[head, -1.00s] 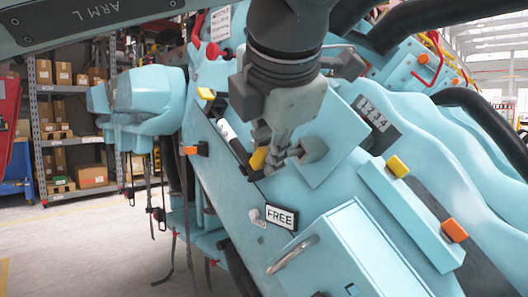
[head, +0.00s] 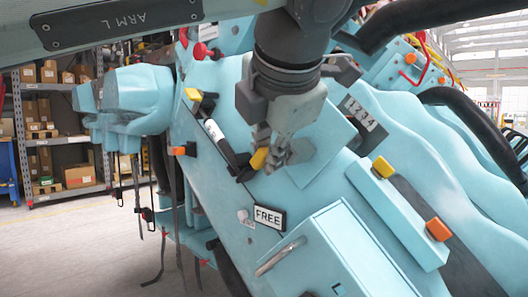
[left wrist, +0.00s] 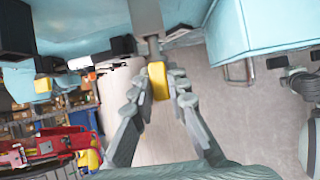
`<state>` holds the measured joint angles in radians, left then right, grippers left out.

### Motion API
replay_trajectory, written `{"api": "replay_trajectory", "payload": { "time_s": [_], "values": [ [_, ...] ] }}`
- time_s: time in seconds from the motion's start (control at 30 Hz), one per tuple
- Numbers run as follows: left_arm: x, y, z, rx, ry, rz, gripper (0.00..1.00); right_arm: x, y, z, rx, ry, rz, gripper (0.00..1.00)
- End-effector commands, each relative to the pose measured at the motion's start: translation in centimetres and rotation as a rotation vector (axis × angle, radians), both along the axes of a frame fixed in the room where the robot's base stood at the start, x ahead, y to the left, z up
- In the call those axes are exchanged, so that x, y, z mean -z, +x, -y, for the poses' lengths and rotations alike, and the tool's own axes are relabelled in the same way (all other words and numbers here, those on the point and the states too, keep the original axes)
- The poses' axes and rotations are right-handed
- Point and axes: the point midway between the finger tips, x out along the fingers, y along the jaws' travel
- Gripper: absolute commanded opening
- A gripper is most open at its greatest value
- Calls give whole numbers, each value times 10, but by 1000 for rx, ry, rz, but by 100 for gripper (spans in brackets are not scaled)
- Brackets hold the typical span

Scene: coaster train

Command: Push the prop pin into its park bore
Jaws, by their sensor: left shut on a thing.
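My left gripper (head: 268,152) reaches down to the teal machine (head: 330,130). Its fingers are shut on a yellow grip (head: 258,158), which I take to be the prop pin's. In the left wrist view the yellow grip (left wrist: 157,82) sits between the two fingertips (left wrist: 158,95). A grey shaft (left wrist: 153,47) runs from the grip towards the teal body. A dark strut with a white label (head: 215,131) lies beside the gripper. I cannot make out the park bore, nor how far the pin is in. My right gripper is not in view.
A FREE plate (head: 268,216) and a teal box with a metal handle (head: 280,256) lie below the gripper. A 1234 counter (head: 362,115) is to its right. A red knob (head: 201,51) and a yellow-tipped block (head: 193,95) are up left. Open floor lies at left.

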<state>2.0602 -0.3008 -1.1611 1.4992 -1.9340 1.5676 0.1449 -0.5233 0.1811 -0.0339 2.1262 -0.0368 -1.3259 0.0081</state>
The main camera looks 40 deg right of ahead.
Motion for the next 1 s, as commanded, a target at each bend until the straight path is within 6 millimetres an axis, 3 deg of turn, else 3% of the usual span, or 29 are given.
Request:
{"api": "replay_trajectory", "payload": {
  "time_s": [0.67, 0.7, 0.8, 0.9, 1.0],
  "values": [
    [-1, 1, 17, 0, 0, 1, 0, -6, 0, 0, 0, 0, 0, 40],
    [0, 2, 17, 0, 0, 1, 17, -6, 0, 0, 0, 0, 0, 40],
    [0, 2, 17, 0, 0, 1, 30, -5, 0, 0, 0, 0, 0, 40],
    [0, 1, 17, 0, 0, 1, 39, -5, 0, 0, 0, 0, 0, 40],
    [0, 1, 17, -1, 0, 1, 39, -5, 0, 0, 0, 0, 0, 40]
  ]
}}
